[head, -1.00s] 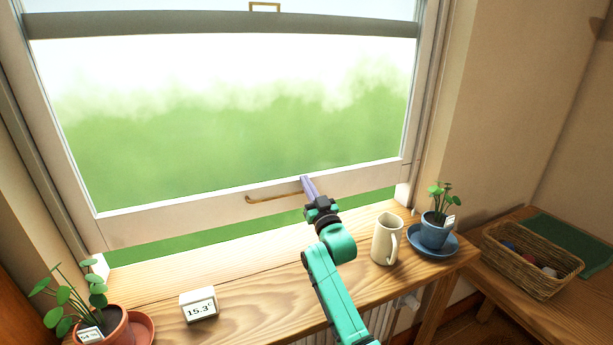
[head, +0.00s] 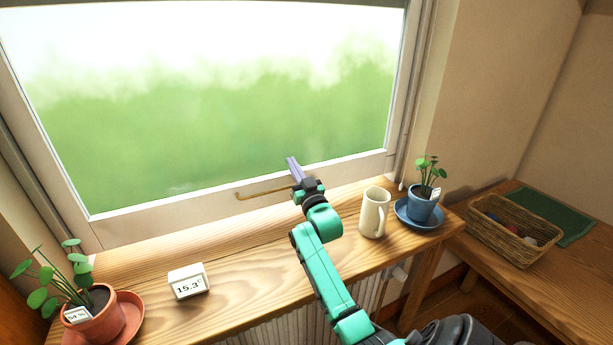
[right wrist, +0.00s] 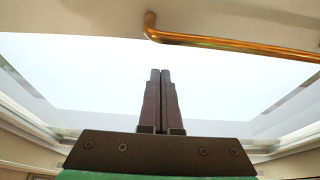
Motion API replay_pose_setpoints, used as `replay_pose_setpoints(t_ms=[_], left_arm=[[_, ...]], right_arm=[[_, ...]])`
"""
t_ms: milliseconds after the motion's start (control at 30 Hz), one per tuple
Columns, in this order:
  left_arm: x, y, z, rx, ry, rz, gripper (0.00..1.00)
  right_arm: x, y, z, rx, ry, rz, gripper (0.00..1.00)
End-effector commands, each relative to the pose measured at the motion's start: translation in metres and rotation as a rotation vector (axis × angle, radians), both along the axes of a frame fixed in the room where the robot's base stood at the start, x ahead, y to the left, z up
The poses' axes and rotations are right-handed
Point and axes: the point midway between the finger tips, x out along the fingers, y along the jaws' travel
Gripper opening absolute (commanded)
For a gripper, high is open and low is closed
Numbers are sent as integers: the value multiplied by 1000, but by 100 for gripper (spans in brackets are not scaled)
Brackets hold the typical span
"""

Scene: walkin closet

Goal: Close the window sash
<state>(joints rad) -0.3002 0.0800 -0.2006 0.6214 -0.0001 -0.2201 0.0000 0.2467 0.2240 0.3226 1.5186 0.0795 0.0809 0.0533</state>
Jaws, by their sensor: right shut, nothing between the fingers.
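The window sash (head: 150,222) is a pale frame around a large pane. Its bottom rail now sits down at the wooden sill, and no gap shows under it in the head view. A brass bar handle (head: 262,192) is fixed on the rail; it also crosses the upper right of the right wrist view (right wrist: 230,43). My right gripper (head: 292,161) is shut and empty, its purple fingers upright in front of the rail near the handle's right end. In the right wrist view the closed fingers (right wrist: 160,75) point up, apart from the handle in the picture. My left gripper is not in view.
On the sill stand a cream mug (head: 374,212) close right of my arm, a blue potted plant (head: 421,207) on a saucer, a white thermometer display (head: 188,281) and a terracotta potted plant (head: 98,318). A wicker basket (head: 500,238) sits on the bench at right.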

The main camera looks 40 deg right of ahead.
Motion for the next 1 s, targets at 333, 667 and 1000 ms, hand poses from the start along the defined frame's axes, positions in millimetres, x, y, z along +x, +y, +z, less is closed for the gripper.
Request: replay_pose_setpoints(t_ms=[333, 667, 1000], left_arm=[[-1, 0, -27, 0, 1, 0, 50], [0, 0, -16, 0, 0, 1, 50], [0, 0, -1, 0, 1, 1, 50]], right_arm=[[-79, 27, -34, 0, 0, 0, 0], [-58, 59, 4, 57, 149, 57, 0], [-63, 109, 48, 184, 533, 5, 0]])
